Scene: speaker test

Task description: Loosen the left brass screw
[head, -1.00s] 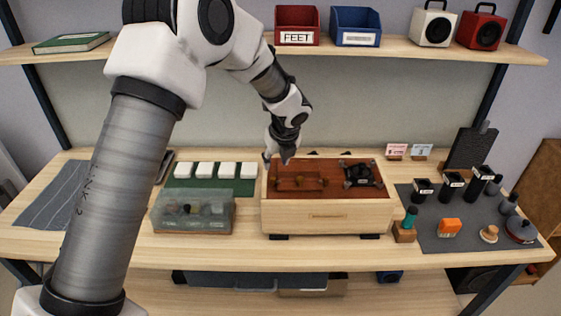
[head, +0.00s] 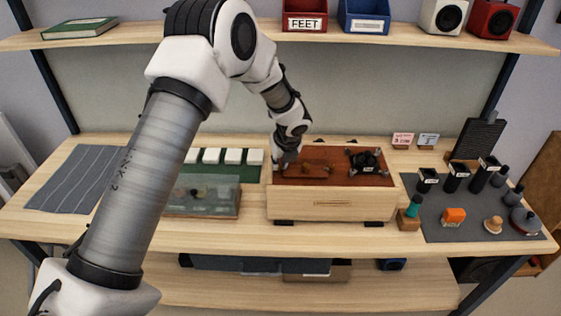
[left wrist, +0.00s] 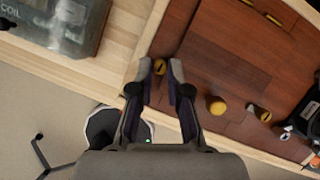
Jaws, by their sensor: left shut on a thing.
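The speaker box (head: 330,207) is a pale wooden case with a red-brown inside, on the bench. My left gripper (head: 283,164) reaches down at its left end. In the left wrist view the fingertips (left wrist: 161,68) stand on both sides of the left brass screw (left wrist: 160,67), shut on it at the panel (left wrist: 215,60). A second brass screw (left wrist: 265,115) and a round brass knob (left wrist: 217,106) lie to the right. In the head view the gripper hides the left screw. My right gripper is not in view.
A black part (head: 366,160) sits at the box's right end. A clear-lidded case (head: 203,197) stands to the left, in front of white blocks on a green mat (head: 255,172). A dark mat (head: 470,222) with tools lies to the right. A shelf (head: 400,36) runs above.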

